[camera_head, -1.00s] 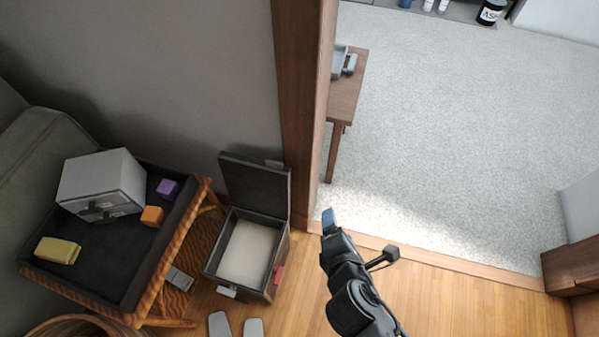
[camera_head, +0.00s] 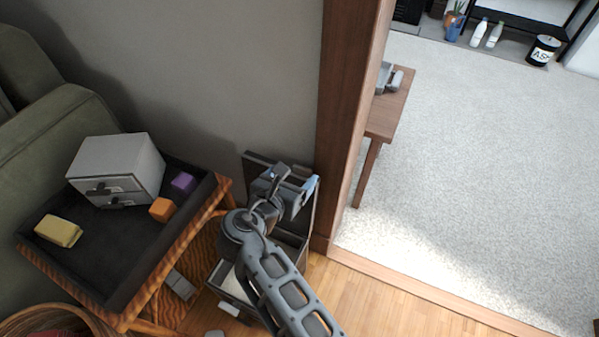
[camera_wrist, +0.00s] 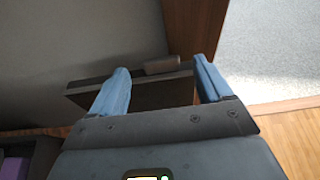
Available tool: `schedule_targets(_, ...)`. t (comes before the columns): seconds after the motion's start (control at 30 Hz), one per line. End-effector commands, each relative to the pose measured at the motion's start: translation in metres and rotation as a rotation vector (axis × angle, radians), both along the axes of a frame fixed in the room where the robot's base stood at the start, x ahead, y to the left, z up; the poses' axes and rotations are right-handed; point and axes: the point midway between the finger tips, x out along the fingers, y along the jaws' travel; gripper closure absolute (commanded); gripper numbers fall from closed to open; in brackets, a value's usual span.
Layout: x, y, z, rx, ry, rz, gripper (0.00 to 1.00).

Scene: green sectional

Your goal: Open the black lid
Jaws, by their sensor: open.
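The black lid (camera_head: 253,160) stands raised at the back of its dark box (camera_head: 226,284), close to the wall, and is partly hidden behind my arm. In the wrist view the lid (camera_wrist: 150,95) lies ahead of the fingers, with a small grey block-shaped handle (camera_wrist: 162,65) on its top edge. My gripper (camera_head: 292,184) is in front of the lid at its upper part. Its blue fingers (camera_wrist: 161,83) are spread, with the lid's edge showing between them. I cannot tell whether they touch the lid. The box's pale inside shows partly beside my arm.
A dark-topped wooden table (camera_head: 110,255) on the left holds a grey drawer box (camera_head: 118,168), a purple block (camera_head: 183,183), an orange block (camera_head: 162,209) and a yellow block (camera_head: 58,231). A brown door frame (camera_head: 345,120) stands close on the right. Wooden floor is clear at lower right.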

Motion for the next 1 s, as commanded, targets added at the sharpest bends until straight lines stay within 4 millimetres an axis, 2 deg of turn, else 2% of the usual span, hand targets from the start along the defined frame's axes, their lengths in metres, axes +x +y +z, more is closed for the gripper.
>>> schedule_targets(0.1, 0.015, -0.006, -0.009, 0.001, -0.001, -0.002, 0.21)
schedule_targets(0.23, 0.026, -0.009, -0.012, 0.001, -0.002, -0.001, 0.21)
schedule_targets(0.6, 0.031, -0.012, -0.014, 0.002, -0.001, 0.0, 0.21)
schedule_targets(1.0, 0.031, -0.011, -0.014, 0.002, 0.0, 0.0, 0.6)
